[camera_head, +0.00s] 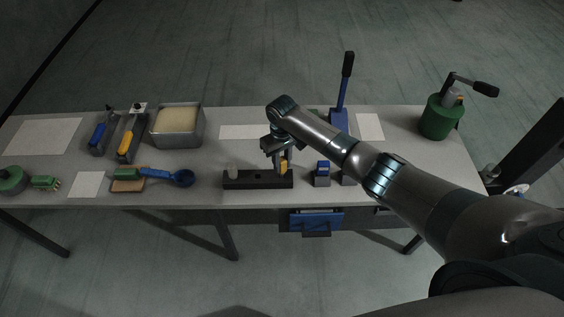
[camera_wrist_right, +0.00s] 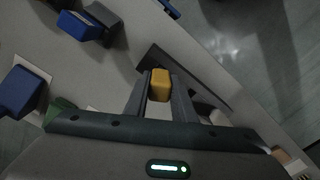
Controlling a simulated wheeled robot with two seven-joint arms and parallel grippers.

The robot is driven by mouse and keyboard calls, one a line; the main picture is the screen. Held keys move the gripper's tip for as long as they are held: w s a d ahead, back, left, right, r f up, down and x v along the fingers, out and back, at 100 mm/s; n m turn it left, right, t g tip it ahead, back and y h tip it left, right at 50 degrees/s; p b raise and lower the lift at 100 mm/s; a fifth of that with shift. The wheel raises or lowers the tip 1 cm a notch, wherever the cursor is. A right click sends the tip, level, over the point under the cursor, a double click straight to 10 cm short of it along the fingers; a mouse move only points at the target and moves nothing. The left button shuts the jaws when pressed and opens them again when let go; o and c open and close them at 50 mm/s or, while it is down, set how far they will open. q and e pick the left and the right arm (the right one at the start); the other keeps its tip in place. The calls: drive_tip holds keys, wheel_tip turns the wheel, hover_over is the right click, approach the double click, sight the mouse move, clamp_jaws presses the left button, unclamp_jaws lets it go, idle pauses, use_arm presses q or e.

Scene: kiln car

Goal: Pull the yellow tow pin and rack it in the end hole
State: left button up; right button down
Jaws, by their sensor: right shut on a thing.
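The yellow tow pin (camera_head: 284,167) is between the fingers of my right gripper (camera_head: 279,158), at the right part of a long dark block with holes (camera_head: 257,183) near the table's front edge. In the right wrist view the right gripper (camera_wrist_right: 159,88) is shut on the pin's yellow head (camera_wrist_right: 160,84), with the dark block (camera_wrist_right: 185,64) behind it. The pin's lower part is hidden, so I cannot tell whether it is in a hole. A pale peg (camera_head: 232,172) stands at the block's left end. My left gripper is not in view.
Blue-topped blocks (camera_head: 322,174) stand just right of the dark block. A blue lever (camera_head: 340,118) rises behind, and a green pot with a crank (camera_head: 440,118) is at far right. A tray (camera_head: 178,141) stands at the back.

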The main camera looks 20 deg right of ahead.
drive_tip(key=shift+f+b, duration=0.75)
drive_tip(key=shift+f, duration=0.5)
idle(0.4)
drive_tip(key=c, duration=1.2)
unclamp_jaws()
drive_tip(key=shift+o, duration=0.2)
drive_tip(key=shift+r+p, duration=1.25)
drive_tip(key=shift+p, duration=0.1)
drive_tip(key=shift+r+p, duration=0.55)
drive_tip(key=shift+r, duration=0.5)
wheel_tip(320, 180, up, 17)
drive_tip(key=b, duration=0.4)
drive_tip(key=shift+r, duration=0.2)
